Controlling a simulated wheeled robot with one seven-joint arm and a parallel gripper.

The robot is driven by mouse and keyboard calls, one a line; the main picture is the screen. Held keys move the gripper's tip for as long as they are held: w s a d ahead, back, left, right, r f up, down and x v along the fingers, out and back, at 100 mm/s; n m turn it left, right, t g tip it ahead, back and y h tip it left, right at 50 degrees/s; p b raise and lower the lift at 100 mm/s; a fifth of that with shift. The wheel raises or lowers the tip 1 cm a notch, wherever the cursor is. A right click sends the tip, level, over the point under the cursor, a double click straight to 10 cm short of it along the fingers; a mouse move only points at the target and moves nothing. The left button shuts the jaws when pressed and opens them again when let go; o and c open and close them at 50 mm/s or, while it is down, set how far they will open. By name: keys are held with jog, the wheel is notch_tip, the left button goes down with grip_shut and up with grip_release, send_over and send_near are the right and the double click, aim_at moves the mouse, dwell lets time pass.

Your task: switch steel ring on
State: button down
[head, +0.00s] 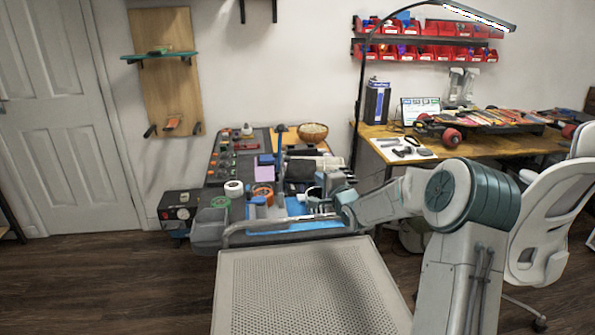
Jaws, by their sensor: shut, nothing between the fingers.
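My arm reaches in from the right, and my gripper (326,199) is over the right part of the cluttered cart top. It is small and partly lost among the things around it; it looks shut and empty. A dark panel (221,166) with rows of small red, orange and green controls stands at the back left of the cart. It is well to the left of my gripper, with a clear gap between them. I cannot make out which control is the steel ring, or whether it is on or off.
A white tape roll (233,188), an orange ring-shaped thing (262,191) and a blue mat (290,212) lie on the cart. A wooden bowl (312,132) stands behind. A perforated tray (300,290) is in front. A workbench (510,143) and a white chair (545,225) stand at right.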

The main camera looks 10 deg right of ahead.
jog(key=shift+w+d+m+t, duration=0.35)
jog(key=shift+d+m+t, duration=0.1)
jog(key=shift+m+t, duration=0.05)
jog(key=shift+w, duration=0.1)
jog(key=w+a, duration=0.6)
jog(key=w, duration=0.3)
jog(key=shift+w+a+r, duration=0.25)
jog(key=shift+r, duration=0.1)
dwell(0.3)
